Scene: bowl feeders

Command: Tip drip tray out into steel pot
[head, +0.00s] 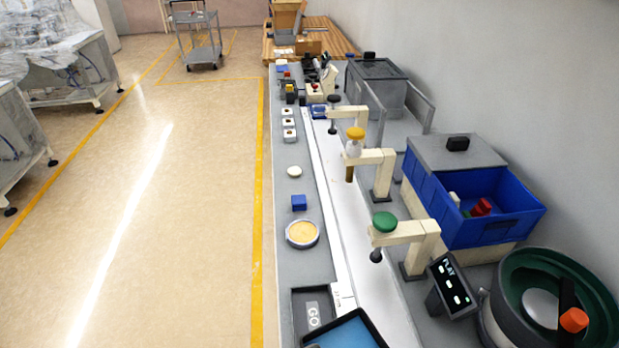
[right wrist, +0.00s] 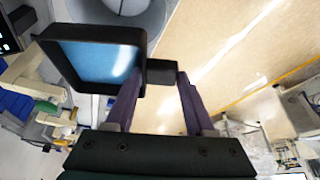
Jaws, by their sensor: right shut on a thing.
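The drip tray (head: 345,334), black-rimmed with a blue inside, shows at the bottom edge of the head view, partly cut off. In the right wrist view the tray (right wrist: 103,62) is at upper left, and my right gripper (right wrist: 160,74) is shut on its short black handle. I cannot tell whether the blue is liquid or the tray's floor. A grey round vessel (right wrist: 150,22), cut off at the top of the right wrist view behind the tray, may be the steel pot. My left gripper is in neither view.
A round dish (head: 303,234), a blue block (head: 299,203) and a white disc line the bench. Cream posts, a blue bin (head: 490,234) and a green bowl feeder (head: 560,258) stand right.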

